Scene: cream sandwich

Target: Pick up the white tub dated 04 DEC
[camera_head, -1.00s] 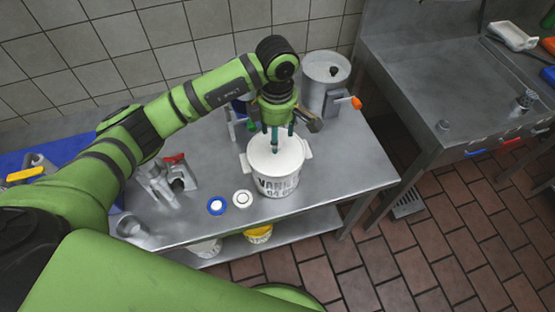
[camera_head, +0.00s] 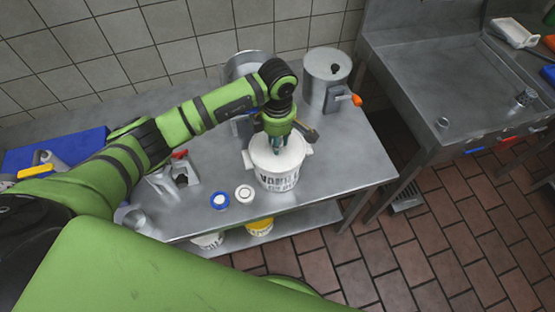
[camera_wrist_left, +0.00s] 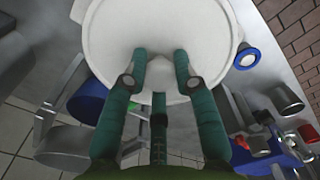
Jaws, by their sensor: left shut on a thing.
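The white tub (camera_head: 280,182) stands upright on the steel table, with dark lettering on its front that is too blurred to read fully now. Its round white top (camera_wrist_left: 160,25) fills the upper middle of the left wrist view. My left gripper (camera_head: 277,147) comes down on the tub from above. In the wrist view its green fingers (camera_wrist_left: 160,72) are at the top near its edge, shut on the tub; the exact contact is partly hidden. My right gripper is not in view.
A steel pot with an orange-tipped handle (camera_head: 327,72) stands behind right of the tub. A blue-rimmed lid (camera_head: 219,201) and a white lid (camera_head: 244,192) lie in front left. A steel dispenser (camera_head: 182,172) stands left. The table (camera_head: 350,165) is clear to the right.

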